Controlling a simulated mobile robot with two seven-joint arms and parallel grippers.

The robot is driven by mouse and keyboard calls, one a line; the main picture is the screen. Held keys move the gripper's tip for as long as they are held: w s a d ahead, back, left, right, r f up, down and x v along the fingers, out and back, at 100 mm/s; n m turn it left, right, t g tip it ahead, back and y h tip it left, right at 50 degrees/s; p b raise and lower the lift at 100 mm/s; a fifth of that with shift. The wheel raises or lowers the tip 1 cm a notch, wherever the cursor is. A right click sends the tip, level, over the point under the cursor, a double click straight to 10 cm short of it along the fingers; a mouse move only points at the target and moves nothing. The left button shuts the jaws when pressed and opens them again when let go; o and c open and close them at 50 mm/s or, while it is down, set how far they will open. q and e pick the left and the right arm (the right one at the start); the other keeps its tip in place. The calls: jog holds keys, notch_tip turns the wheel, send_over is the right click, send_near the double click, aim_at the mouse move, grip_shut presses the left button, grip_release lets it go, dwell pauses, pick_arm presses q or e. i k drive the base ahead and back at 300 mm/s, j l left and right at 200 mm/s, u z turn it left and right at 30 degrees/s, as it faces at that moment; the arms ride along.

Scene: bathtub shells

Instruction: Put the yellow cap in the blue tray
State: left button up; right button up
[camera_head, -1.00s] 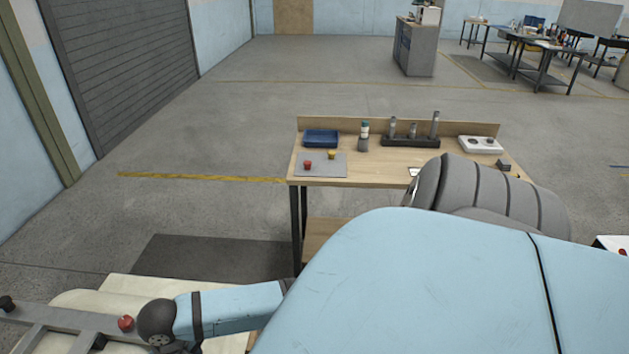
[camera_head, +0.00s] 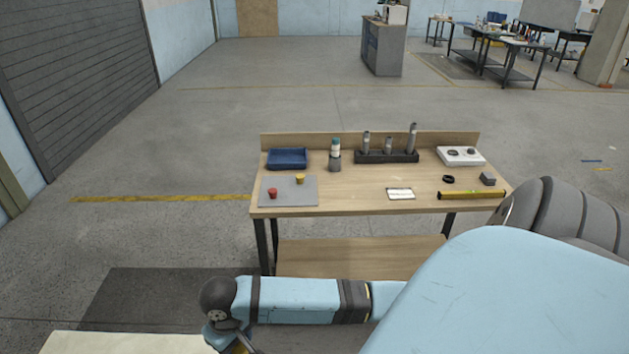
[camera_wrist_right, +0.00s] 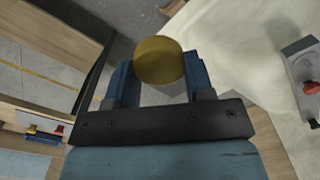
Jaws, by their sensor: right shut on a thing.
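In the right wrist view my right gripper (camera_wrist_right: 161,76) is shut on a round mustard-yellow cap (camera_wrist_right: 159,58), seen face on between the blue fingers. A grey part shows just under the cap; I cannot tell what it belongs to. In the head view the blue tray (camera_head: 287,158) sits at the back left of the wooden table, and no cap shows in it. Another small yellow cap (camera_head: 300,179) and a red cap (camera_head: 272,193) stand on a grey mat in front of the tray. My left gripper is in neither view.
The wooden table (camera_head: 350,205) also holds a bottle (camera_head: 335,154), a dark rack (camera_head: 387,156) with upright cylinders, a white box (camera_head: 460,156) and a yellow bar (camera_head: 471,195). A cream shell (camera_wrist_right: 245,60) lies beside my right gripper. A grey device (camera_wrist_right: 303,70) is at right.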

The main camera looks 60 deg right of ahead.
aim_at(294, 161)
jog(key=i+l+z, duration=0.2)
jog(key=l, duration=0.25)
jog(key=i+l+z, duration=0.25)
jog(key=i+l, duration=0.7)
jog(key=l, duration=0.15)
jog(key=i+l, duration=0.7)
jog(key=l, duration=0.15)
jog(key=l+z, duration=0.05)
